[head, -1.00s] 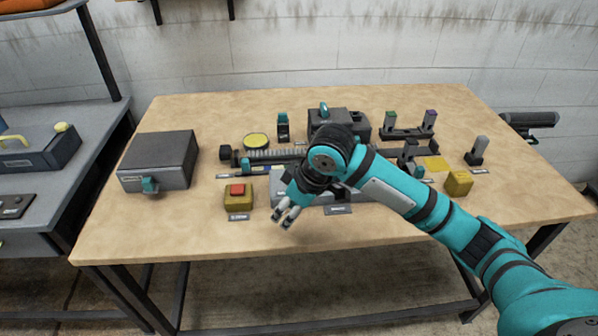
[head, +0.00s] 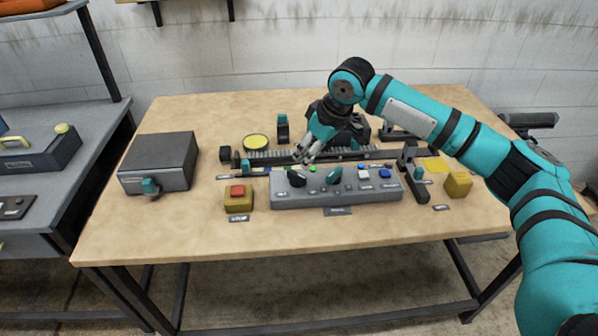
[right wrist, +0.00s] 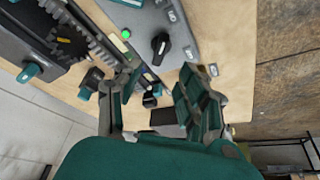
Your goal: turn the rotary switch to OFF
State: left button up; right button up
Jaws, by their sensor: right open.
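The rotary switch, a black knob (head: 297,177) with a pale pointer line, sits at the left end of the grey control panel (head: 330,198). In the right wrist view the knob (right wrist: 161,46) is near the top centre, beyond the fingertips. Its labels are too small to read. My right gripper (head: 303,154) is open and empty, just behind and above the knob, fingers pointing down towards the panel's rear edge. In the right wrist view the gripper (right wrist: 152,88) has its two fingers spread apart, with the knob clear of them. My left gripper is not in view.
A green light (head: 312,169), a teal knob (head: 334,175) and blue button (head: 385,173) share the panel. A toothed rail (head: 270,155) runs behind it. A red button on a yellow box (head: 238,197) stands left. The table's front strip is clear.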

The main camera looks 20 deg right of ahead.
aim_at(298, 175)
jog(key=x, duration=0.9)
jog(key=shift+a+f+p, duration=0.1)
jog(key=shift+f+p, duration=0.05)
jog(key=shift+p, duration=0.15)
grip_shut()
